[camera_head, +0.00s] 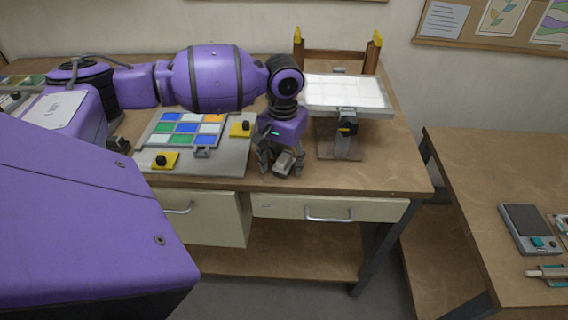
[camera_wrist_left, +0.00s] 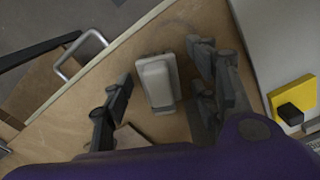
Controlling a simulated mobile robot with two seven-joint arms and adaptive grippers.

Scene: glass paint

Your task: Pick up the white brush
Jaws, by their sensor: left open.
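The white brush (camera_head: 286,158) looks like a small, pale, blocky piece with rounded edges. It lies on the wooden workbench (camera_head: 385,175) near the front edge. In the left wrist view the brush (camera_wrist_left: 157,84) sits between the two fingers. My left gripper (camera_head: 281,167) points down over it with its fingers open, one on each side. The left wrist view shows the gripper (camera_wrist_left: 163,85) with a gap between each finger and the brush. My right gripper is not in view.
A grey panel with coloured glass squares (camera_head: 184,130) and yellow clamps (camera_head: 241,129) is just left of the gripper. A lit white panel on a stand (camera_head: 345,97) is to the right. Drawer handles (camera_head: 330,218) are below the front edge. Another table (camera_head: 500,170) stands at right.

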